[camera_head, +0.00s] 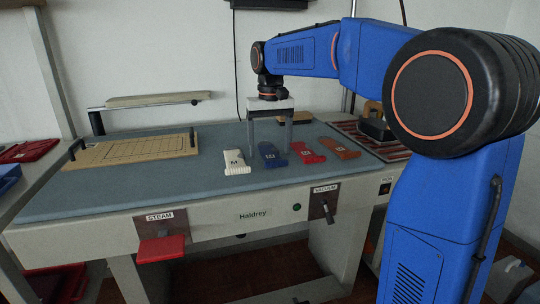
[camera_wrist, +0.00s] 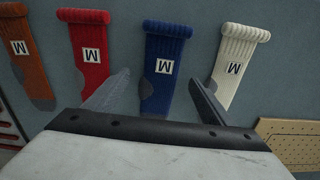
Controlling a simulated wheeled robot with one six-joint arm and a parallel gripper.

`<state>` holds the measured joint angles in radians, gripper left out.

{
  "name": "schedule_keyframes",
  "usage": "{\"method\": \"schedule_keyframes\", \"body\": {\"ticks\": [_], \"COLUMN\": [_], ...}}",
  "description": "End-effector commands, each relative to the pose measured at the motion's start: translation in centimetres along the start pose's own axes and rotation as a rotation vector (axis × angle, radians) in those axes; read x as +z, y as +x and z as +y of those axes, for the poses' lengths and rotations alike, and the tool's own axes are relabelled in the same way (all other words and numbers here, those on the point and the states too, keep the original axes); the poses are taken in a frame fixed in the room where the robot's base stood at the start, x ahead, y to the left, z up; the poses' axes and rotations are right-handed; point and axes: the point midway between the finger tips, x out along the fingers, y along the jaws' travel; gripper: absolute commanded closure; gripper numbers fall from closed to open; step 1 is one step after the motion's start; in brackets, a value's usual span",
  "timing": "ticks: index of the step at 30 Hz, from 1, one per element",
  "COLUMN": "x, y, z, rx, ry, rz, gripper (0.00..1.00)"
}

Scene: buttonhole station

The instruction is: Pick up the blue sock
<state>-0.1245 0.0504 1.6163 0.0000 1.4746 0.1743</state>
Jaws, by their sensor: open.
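The blue sock (camera_head: 270,155) lies flat on the blue-grey table top, between a white sock (camera_head: 236,162) and a red sock (camera_head: 307,153). My gripper (camera_head: 269,149) is open and points down over the socks. In the wrist view the blue sock (camera_wrist: 167,62) has a ribbed, rolled cuff at the top, a white label with an M and a grey patch near its lower end. My open gripper (camera_wrist: 157,84) has its two fingers on either side of the blue sock's lower part. The fingers appear above the table, and nothing is between them in their grip.
An orange-brown sock (camera_head: 339,148) lies right of the red one. A beige pegged board (camera_head: 135,149) lies at the table's left. An iron (camera_head: 374,122) stands on a striped rest at the right. The table between board and socks is clear.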

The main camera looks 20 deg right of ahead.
Motion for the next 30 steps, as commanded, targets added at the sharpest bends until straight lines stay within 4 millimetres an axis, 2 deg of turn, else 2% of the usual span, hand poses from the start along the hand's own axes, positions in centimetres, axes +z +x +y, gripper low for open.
{"method": "schedule_keyframes", "body": {"ticks": [4,9,20,23,30], "x": [0.0,0.0,0.0,-0.1,-0.1], "y": [0.0,0.0,-0.5,-1.6,-5.9], "z": [0.0,0.0,0.0,0.0,0.0], "rx": [0.000,0.000,0.000,0.000,0.000], "ry": [0.000,0.000,0.000,0.000,0.000], "rz": [0.000,0.000,0.001,0.002,0.002], "gripper": [0.26,0.66,0.67,0.67,0.67]}}
